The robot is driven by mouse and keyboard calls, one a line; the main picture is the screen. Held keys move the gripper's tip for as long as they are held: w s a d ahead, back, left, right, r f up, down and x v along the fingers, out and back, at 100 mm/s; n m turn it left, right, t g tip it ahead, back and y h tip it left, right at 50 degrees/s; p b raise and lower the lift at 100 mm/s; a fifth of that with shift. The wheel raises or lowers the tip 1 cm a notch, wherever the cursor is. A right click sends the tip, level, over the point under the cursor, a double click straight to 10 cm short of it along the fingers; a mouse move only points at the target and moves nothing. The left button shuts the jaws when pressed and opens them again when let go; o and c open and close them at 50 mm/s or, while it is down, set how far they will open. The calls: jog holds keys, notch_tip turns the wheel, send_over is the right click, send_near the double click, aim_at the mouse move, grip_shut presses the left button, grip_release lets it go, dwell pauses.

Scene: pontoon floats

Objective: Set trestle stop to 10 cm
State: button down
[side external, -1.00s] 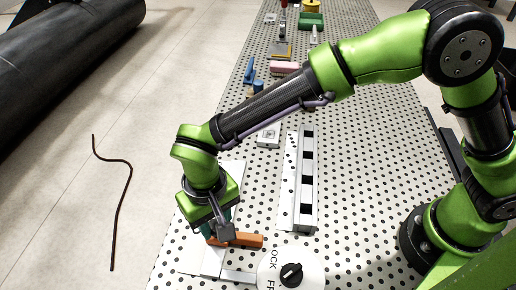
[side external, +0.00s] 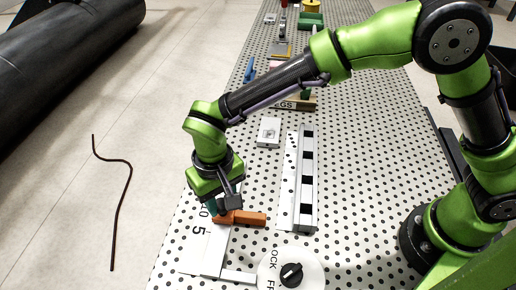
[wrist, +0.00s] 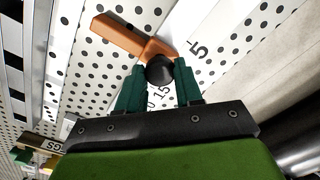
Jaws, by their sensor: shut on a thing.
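The orange trestle stop (side external: 248,218) sits across a light rail (side external: 215,250) beside a white scale plate. In the side view the 5 mark (side external: 198,230) is bare, and the 10 is partly visible by my gripper. My gripper (side external: 218,212) is shut on the stop's black knob. In the wrist view the orange stop (wrist: 125,37) extends up and left, and the black knob (wrist: 160,70) is between the green fingers of my gripper (wrist: 159,75). The stop appears between 5 and 10; its exact reading is hidden.
A white dial lettered "OCK" and "FR" (side external: 315,268), with a black knob (side external: 291,274), lies at the rail's near end. A grey slotted bar (side external: 306,185) stands to the right. A small white block (side external: 268,131) and other items lie farther back.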

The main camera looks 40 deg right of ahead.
jog(key=c, duration=0.7)
grip_release()
jog(key=shift+c, duration=0.2)
jog(key=shift+r, duration=0.1)
notch_tip(320, 180, up, 17)
